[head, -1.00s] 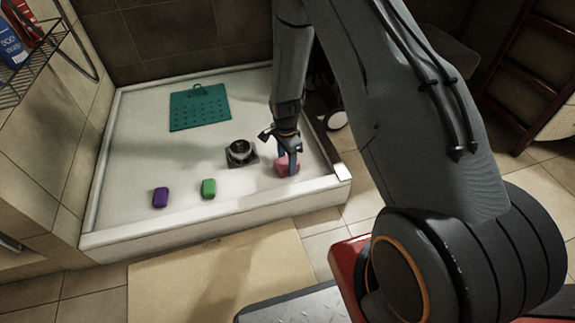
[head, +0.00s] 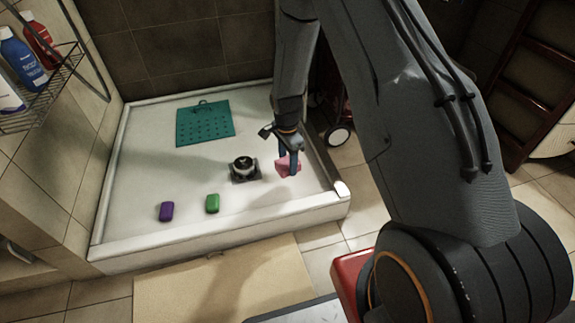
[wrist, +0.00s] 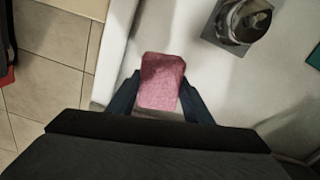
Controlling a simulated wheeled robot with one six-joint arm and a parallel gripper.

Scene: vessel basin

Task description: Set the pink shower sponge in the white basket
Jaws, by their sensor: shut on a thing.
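The pink shower sponge (head: 287,165) is held in my gripper (head: 289,160) above the right part of the white basin. In the wrist view the sponge (wrist: 161,82) sits between the two fingertips of my gripper (wrist: 160,98), which are shut on its sides. The sponge appears lifted a little off the basin floor. I do not clearly see a white basket; a pale rounded thing (head: 556,137) at the right edge is only partly in view, and I cannot tell what it is.
A drain fitting (head: 244,167), a teal mat (head: 205,123), a green block (head: 212,204) and a purple block (head: 166,211) lie in the white basin (head: 220,223). A wire shelf (head: 50,90) with bottles is at left, a dark red ladder (head: 535,85) at right.

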